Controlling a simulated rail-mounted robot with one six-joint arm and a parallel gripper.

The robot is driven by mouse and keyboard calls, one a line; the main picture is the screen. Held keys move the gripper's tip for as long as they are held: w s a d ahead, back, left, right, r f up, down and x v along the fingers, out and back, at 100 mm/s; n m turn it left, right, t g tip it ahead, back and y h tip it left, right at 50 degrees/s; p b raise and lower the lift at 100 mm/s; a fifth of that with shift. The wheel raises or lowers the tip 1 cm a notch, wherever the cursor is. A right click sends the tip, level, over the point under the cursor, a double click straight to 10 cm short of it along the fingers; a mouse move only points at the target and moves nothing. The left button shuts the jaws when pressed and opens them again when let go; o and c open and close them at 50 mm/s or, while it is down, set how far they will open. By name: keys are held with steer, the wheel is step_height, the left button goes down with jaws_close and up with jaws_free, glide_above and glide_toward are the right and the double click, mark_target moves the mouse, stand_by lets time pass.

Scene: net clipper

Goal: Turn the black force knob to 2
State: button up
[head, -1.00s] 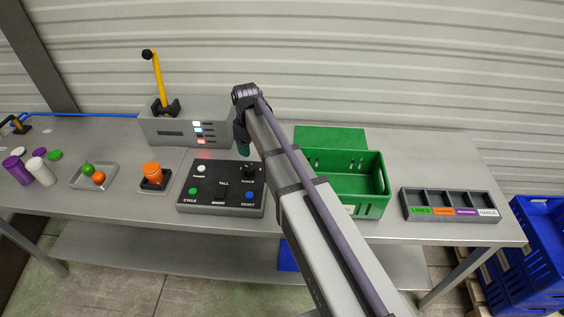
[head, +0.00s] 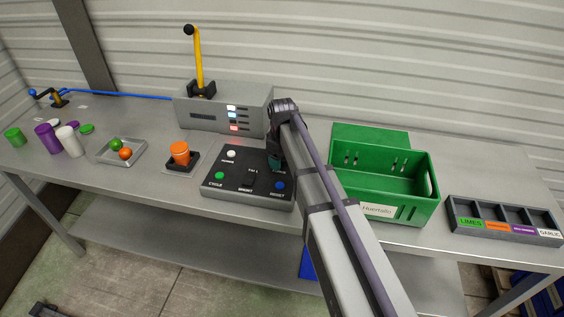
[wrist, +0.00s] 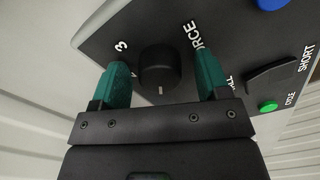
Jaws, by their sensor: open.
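The black force knob (wrist: 160,66) is round and sits on the dark control panel (wrist: 225,30) in the wrist view. A short white mark on its rim points toward the bottom of the picture. The label FORCE is at its upper right and a 3 at its upper left; another numeral is partly hidden by the left finger. My gripper (wrist: 162,63) is open, one teal finger on each side of the knob, with visible gaps. In the head view, my gripper (head: 275,162) is over the back right of the panel (head: 230,193) and hides the knob.
On the panel are green (head: 219,175), white (head: 231,153) and blue (head: 280,185) buttons and a black rocker switch (head: 247,183). A grey machine with a yellow lever (head: 199,60) stands behind. A green crate (head: 400,205) is close on the right.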

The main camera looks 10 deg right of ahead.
steer(key=shift+c, duration=0.4)
steer(key=c, duration=0.8)
steer(key=shift+c, duration=0.2)
steer(key=shift+m, duration=0.3)
steer(key=m, duration=1.1)
